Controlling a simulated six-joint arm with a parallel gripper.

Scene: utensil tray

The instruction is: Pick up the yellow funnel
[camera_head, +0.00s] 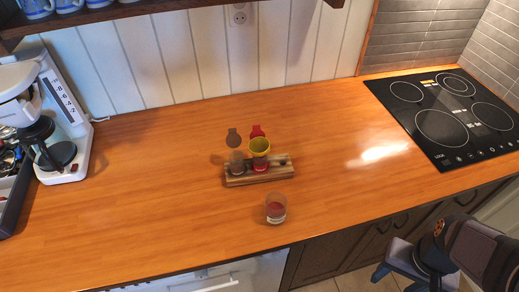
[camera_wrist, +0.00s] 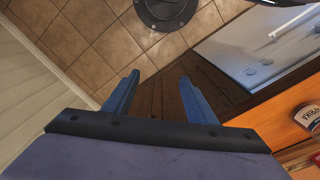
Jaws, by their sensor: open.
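The funnel does not show in the wrist view.
A glass jar with red contents (camera_head: 276,209) stands in front of the rack, near the counter's front edge. A smaller glass (camera_head: 236,160) is left of the funnel. A cooktop (camera_head: 445,112) is at right, a white appliance (camera_head: 62,135) at left. The counter between is mostly clear.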

